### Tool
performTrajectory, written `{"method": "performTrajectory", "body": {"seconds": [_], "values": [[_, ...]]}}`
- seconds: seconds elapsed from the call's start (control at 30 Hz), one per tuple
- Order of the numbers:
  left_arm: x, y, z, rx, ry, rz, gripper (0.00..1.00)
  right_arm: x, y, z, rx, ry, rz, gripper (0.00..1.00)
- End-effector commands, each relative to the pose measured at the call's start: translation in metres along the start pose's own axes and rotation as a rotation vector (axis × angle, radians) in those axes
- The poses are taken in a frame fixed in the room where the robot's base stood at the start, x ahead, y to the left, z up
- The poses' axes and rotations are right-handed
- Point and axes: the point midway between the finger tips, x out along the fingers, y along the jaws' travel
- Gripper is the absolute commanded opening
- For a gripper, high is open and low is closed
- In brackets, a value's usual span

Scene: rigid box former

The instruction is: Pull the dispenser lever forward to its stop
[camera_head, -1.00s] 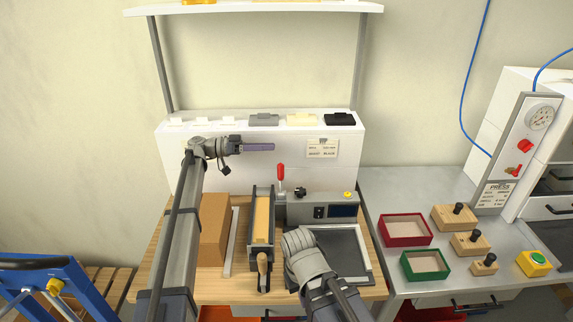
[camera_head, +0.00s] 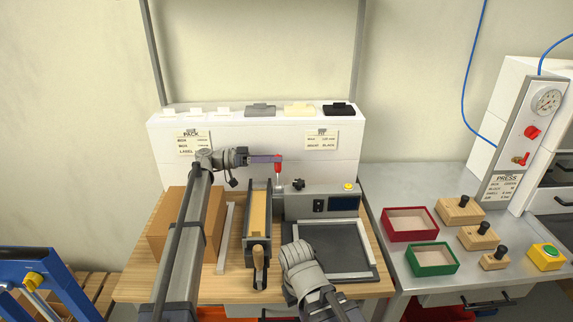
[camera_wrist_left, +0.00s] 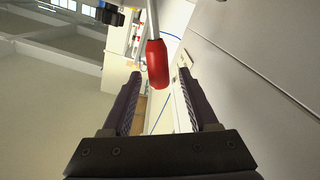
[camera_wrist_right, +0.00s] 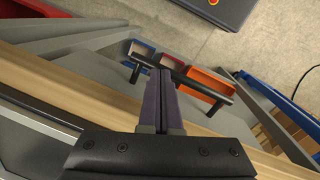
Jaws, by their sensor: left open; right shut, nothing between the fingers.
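The dispenser lever has a red grip (camera_head: 278,168) on a thin metal rod, standing upright behind the tape dispenser (camera_head: 258,215). In the left wrist view the red grip (camera_wrist_left: 157,64) hangs in the gap between the fingertips, with space on either side. My left gripper (camera_head: 276,159) is open and reaches the grip from the left. In the left wrist view its two dark fingers (camera_wrist_left: 157,85) stand apart. My right gripper (camera_wrist_right: 165,80) is shut and empty. It hangs low near the bench's front edge; its fingertips do not show in the head view.
A grey control box (camera_head: 330,200) with a black knob (camera_head: 298,184) stands right of the lever. A cardboard block (camera_head: 166,232) stands under my left arm. A white cabinet (camera_head: 260,150) is close behind the lever. Red (camera_head: 409,224) and green (camera_head: 432,259) trays lie on the right bench.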

Motion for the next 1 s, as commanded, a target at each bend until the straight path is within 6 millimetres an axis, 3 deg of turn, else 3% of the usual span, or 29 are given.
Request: {"method": "performTrajectory", "body": {"seconds": [0.1, 0.23, 0.57, 1.0], "values": [[0.024, 0.001, -0.001, 0.000, -0.001, 0.002, 0.60, -0.001, 0.000, 0.000, 0.000, 0.000, 0.000, 0.00], [0.038, 0.001, -0.001, 0.000, 0.000, 0.000, 0.60, -0.001, 0.000, 0.000, 0.000, 0.000, 0.000, 0.00], [0.044, 0.000, -0.001, 0.000, 0.000, -0.001, 0.59, -0.001, 0.000, 0.000, 0.000, 0.000, 0.000, 0.00], [0.043, 0.000, -0.001, 0.000, 0.000, -0.001, 0.09, -0.001, 0.000, 0.000, 0.000, 0.000, 0.000, 0.00]]}}
